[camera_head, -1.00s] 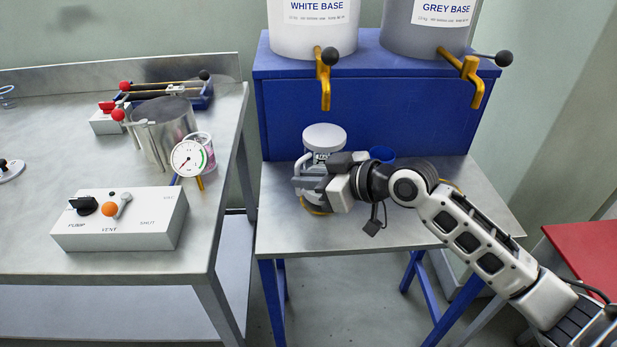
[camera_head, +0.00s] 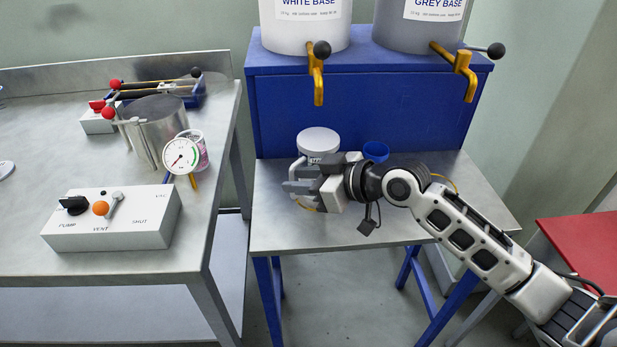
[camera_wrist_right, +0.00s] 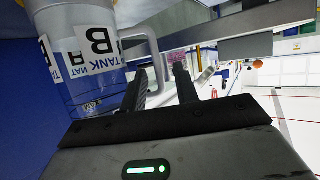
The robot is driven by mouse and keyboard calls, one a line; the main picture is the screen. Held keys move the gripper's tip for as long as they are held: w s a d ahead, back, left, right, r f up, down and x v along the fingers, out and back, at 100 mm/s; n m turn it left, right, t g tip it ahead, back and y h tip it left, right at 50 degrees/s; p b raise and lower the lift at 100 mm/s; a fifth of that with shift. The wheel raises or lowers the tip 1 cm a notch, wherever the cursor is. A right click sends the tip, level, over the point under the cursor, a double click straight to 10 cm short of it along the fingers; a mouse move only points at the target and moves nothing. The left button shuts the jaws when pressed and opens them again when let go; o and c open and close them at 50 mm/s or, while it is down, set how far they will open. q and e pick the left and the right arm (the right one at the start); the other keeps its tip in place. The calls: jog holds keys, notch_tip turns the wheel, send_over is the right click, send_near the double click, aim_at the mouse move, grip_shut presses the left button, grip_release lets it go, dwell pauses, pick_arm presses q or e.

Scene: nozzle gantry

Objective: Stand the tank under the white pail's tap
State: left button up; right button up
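The tank (camera_head: 318,141), a clear container with a white top and a side handle, stands on the metal bench. It appears below the white pail's tap (camera_head: 318,85) in the head view; exact depth alignment cannot be told. The white pail (camera_head: 305,35) sits on the blue cabinet. My right gripper (camera_head: 294,181) is in front of the tank and hides its lower part. In the wrist view the tank (camera_wrist_right: 88,85) shows its "TANK B" labels, and the right gripper's fingers (camera_wrist_right: 162,88) are apart with the handle (camera_wrist_right: 158,62) showing between them. My left gripper is out of view.
A grey pail (camera_head: 418,30) with its own tap (camera_head: 463,72) stands at right. A blue cup (camera_head: 376,151) is right of the tank. The left bench holds a control box (camera_head: 115,222), gauge (camera_head: 181,156) and metal pot (camera_head: 155,130). Bench space lies right of my forearm.

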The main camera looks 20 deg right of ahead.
jog(key=r+v, duration=0.1)
jog(key=v, duration=1.1)
jog(key=shift+s+r, duration=0.1)
jog(key=s+a+f+m+g+h, duration=0.3)
jog(key=s+f+m+g+h, duration=0.4)
jog(key=s+f, duration=1.15)
jog(key=w+a+f+n+t+y, duration=0.1)
jog(key=w+a+f+t+y, duration=0.1)
jog(key=w+a+t, duration=0.4)
jog(key=shift+w+a+f+t, duration=0.4)
jog(key=shift+f+t, duration=0.15)
jog(key=shift+t, duration=0.25)
